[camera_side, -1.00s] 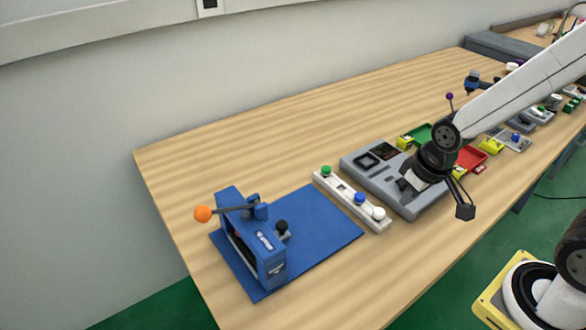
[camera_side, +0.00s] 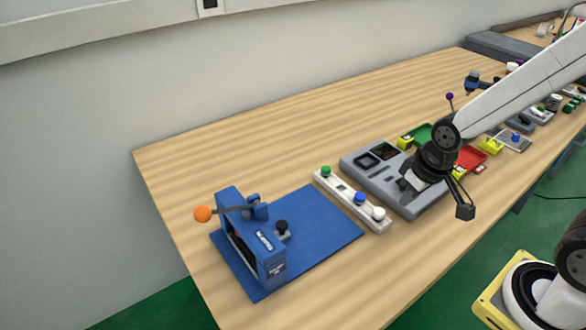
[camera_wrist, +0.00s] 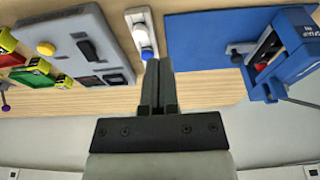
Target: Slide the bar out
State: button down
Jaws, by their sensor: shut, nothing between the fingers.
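Which part is the bar is not clear.
A white strip (camera_side: 350,199) with green, blue and white knobs lies between the blue mat (camera_side: 325,235) and a grey panel (camera_side: 368,178). Red, green and yellow trays and small parts stand farther right.

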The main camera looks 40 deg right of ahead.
jog(key=c, duration=0.6)
grip_release()
jog(key=shift+w, duration=0.1)
jog(key=o, duration=0.3)
jog(key=shift+w+a+n, duration=0.15)
jog(key=shift+w+n, duration=0.05)
jog(key=shift+n, duration=0.1)
jog(key=n+g, duration=0.2)
jog(key=n, duration=2.3)
send_near(282, 223)
jog(key=shift+d+f, duration=0.4)
jog(key=shift+d, duration=0.1)
jog(key=shift+w+a+f+n+g, duration=0.25)
jog(key=shift+a+n+g, duration=0.05)
jog(key=shift+a+n, duration=0.35)
jog(key=shift+d+f, duration=0.1)
jog(key=shift+f, duration=0.05)
jog(key=shift+f, duration=3.8)
